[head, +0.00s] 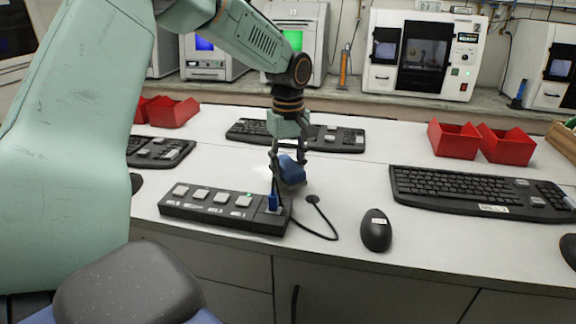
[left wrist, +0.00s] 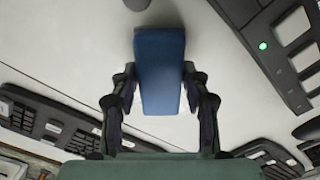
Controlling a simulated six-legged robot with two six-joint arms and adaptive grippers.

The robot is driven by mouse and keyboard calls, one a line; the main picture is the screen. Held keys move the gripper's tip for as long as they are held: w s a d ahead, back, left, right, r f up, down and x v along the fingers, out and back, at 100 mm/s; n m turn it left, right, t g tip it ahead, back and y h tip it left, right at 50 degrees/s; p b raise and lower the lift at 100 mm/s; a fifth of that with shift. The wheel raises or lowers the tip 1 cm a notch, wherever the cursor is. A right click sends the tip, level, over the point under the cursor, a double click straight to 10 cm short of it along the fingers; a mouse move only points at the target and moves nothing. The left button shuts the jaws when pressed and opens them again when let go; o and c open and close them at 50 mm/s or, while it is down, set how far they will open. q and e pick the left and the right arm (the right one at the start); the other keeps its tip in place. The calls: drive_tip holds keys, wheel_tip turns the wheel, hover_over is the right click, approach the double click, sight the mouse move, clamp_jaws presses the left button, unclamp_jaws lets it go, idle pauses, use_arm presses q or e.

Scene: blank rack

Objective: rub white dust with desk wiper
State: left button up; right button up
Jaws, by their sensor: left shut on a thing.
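The desk wiper (head: 292,171) is a blue block in my left gripper (head: 288,160), over the white desk (head: 345,180) in the head view. The left gripper is shut on it. In the left wrist view the blue wiper (left wrist: 160,75) sits between the two dark fingers of the gripper (left wrist: 163,100). I cannot tell whether the wiper touches the desk. A faint whitish patch, perhaps the white dust (head: 261,171), shows on the desk just left of the wiper. My right gripper is not in view.
A black switch box (head: 222,222) with a blue plug and cable lies in front of the wiper. A mouse (head: 376,231) and a keyboard (head: 470,189) are to the right. Another keyboard (head: 340,138) lies behind. Red bins (head: 455,141) stand at the back right.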

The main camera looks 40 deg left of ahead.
use_arm(q)
drive_tip(key=shift+w+a+f, duration=0.15)
drive_tip(key=shift+w+f, duration=0.05)
drive_tip(key=shift+f, duration=0.25)
drive_tip(key=shift+s+f, duration=0.15)
drive_tip(key=shift+f, duration=0.1)
drive_tip(key=shift+f, duration=0.3)
drive_tip(key=shift+f, duration=0.1)
